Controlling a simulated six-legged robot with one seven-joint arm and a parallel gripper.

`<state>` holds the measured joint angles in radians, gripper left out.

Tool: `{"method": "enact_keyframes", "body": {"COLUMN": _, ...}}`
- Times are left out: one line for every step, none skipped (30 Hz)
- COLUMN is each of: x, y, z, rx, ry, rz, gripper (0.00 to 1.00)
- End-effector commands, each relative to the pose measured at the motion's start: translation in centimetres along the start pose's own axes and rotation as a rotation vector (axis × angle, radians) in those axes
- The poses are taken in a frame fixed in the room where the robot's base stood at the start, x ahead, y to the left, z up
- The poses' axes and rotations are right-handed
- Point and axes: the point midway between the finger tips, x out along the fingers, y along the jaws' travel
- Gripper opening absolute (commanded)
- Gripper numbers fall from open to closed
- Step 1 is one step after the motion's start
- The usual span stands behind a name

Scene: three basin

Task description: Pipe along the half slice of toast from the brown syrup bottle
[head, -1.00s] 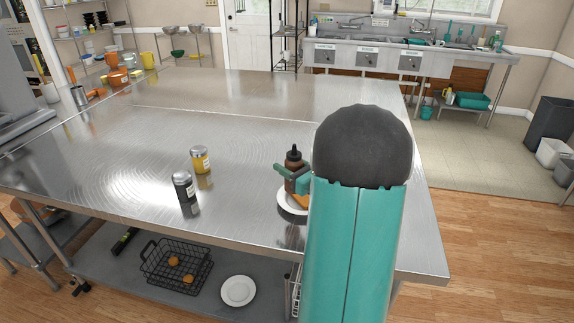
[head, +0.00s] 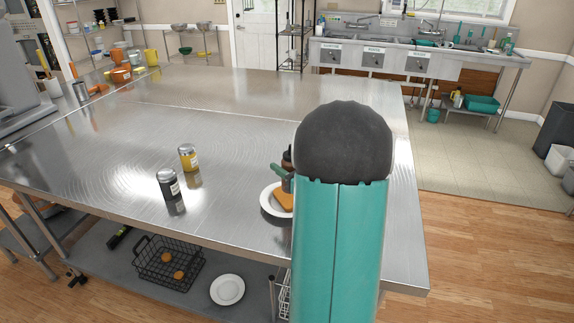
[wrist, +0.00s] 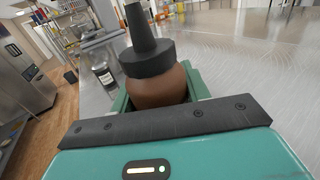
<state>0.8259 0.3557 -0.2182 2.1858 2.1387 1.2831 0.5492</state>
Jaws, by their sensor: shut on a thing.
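My gripper (head: 284,172) is shut on the brown syrup bottle (head: 287,160), mostly hidden behind my teal arm in the head view. In the wrist view the bottle (wrist: 160,85) shows its brown body and black nozzle cap between the green jaws. The toast (head: 284,201) lies on a white plate (head: 267,205) at the table's near side, just below the gripper in the picture. My arm covers the right part of the plate. I cannot tell how high the bottle is above the toast, or whether any syrup is on it.
The lower shelf holds a wire basket (head: 172,262) and another white plate (head: 228,290). The table's middle is clear.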

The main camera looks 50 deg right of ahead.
Motion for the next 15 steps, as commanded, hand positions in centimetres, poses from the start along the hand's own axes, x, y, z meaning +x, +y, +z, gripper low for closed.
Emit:
{"method": "enact_keyframes", "body": {"x": 0.0, "y": 0.0, "z": 0.0, "rx": 0.0, "ry": 0.0, "rz": -0.002, "gripper": 0.19}}
{"method": "enact_keyframes", "body": {"x": 0.0, "y": 0.0, "z": 0.0, "rx": 0.0, "ry": 0.0, "rz": -0.002, "gripper": 0.19}}
{"method": "enact_keyframes", "body": {"x": 0.0, "y": 0.0, "z": 0.0, "rx": 0.0, "ry": 0.0, "rz": -0.002, "gripper": 0.19}}
{"method": "enact_keyframes", "body": {"x": 0.1, "y": 0.0, "z": 0.0, "rx": 0.0, "ry": 0.0, "rz": -0.002, "gripper": 0.19}}
{"method": "enact_keyframes", "body": {"x": 0.1, "y": 0.0, "z": 0.0, "rx": 0.0, "ry": 0.0, "rz": -0.002, "gripper": 0.19}}
{"method": "enact_keyframes", "body": {"x": 0.1, "y": 0.1, "z": 0.0, "rx": 0.006, "ry": 0.0, "rz": -0.002, "gripper": 0.19}}
{"method": "enact_keyframes", "body": {"x": 0.1, "y": 0.2, "z": 0.0, "rx": 0.014, "ry": -0.001, "rz": -0.002, "gripper": 0.19}}
{"method": "enact_keyframes", "body": {"x": 0.1, "y": 0.3, "z": 0.1, "rx": 0.026, "ry": -0.001, "rz": -0.002, "gripper": 0.19}}
{"method": "enact_keyframes", "body": {"x": 0.1, "y": 0.5, "z": 0.1, "rx": 0.048, "ry": -0.001, "rz": -0.002, "gripper": 0.19}}
{"method": "enact_keyframes", "body": {"x": 0.1, "y": 0.7, "z": 0.1, "rx": 0.069, "ry": -0.001, "rz": -0.002, "gripper": 0.19}}
{"method": "enact_keyframes", "body": {"x": 0.1, "y": 0.8, "z": 0.1, "rx": 0.094, "ry": -0.002, "rz": -0.002, "gripper": 0.19}}
{"method": "enact_keyframes", "body": {"x": 0.1, "y": 1.2, "z": 0.2, "rx": 0.135, "ry": -0.002, "rz": -0.001, "gripper": 0.19}}
{"method": "enact_keyframes", "body": {"x": 0.1, "y": 1.5, "z": 0.2, "rx": 0.17, "ry": -0.002, "rz": -0.001, "gripper": 0.19}}
{"method": "enact_keyframes", "body": {"x": 0.1, "y": 1.8, "z": 0.3, "rx": 0.208, "ry": -0.002, "rz": -0.001, "gripper": 0.19}}
{"method": "enact_keyframes", "body": {"x": 0.1, "y": 2.1, "z": 0.3, "rx": 0.263, "ry": -0.001, "rz": -0.001, "gripper": 0.19}}
